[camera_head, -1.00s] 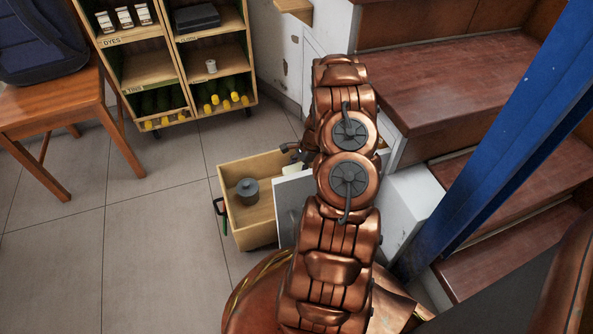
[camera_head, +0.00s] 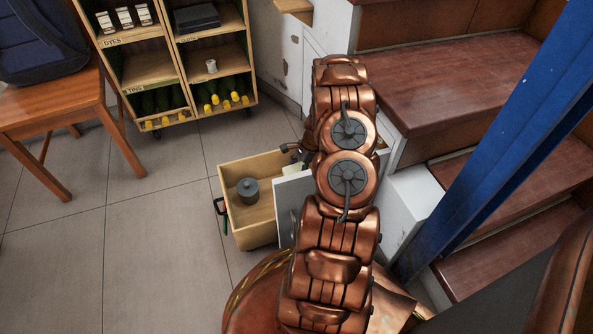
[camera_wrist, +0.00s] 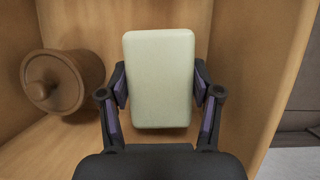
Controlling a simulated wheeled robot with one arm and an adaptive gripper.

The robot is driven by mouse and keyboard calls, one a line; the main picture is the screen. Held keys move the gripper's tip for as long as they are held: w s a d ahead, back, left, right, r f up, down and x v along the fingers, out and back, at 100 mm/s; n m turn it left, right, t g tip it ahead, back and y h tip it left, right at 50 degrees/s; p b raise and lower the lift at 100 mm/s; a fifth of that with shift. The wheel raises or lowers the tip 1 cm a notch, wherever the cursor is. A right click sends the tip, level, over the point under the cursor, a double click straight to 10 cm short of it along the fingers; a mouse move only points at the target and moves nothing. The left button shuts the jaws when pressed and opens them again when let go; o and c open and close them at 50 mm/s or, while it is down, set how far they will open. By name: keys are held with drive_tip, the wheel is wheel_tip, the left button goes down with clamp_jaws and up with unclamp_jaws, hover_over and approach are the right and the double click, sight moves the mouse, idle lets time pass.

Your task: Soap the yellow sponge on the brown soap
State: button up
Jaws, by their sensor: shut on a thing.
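A pale yellow block, which looks like the sponge (camera_wrist: 160,80), stands upright between the two fingers of my gripper (camera_wrist: 162,98) in the wrist view. The fingers are shut on its sides. It is inside or just over an open wooden drawer (camera_head: 232,222). In the head view a small pale part of the sponge (camera_head: 291,171) shows beside my arm, which hides most of my gripper. I cannot make out a brown bar of soap in either view.
Wooden stairs (camera_head: 450,85) and a blue post (camera_head: 500,130) are at right. A shelf unit (camera_head: 150,68) and a wooden stool (camera_head: 50,105) stand at left.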

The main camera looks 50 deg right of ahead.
sight(297, 169)
idle(0.4)
drive_tip(key=shift+r+p, duration=2.1)
drive_tip(key=shift+r, duration=1.35)
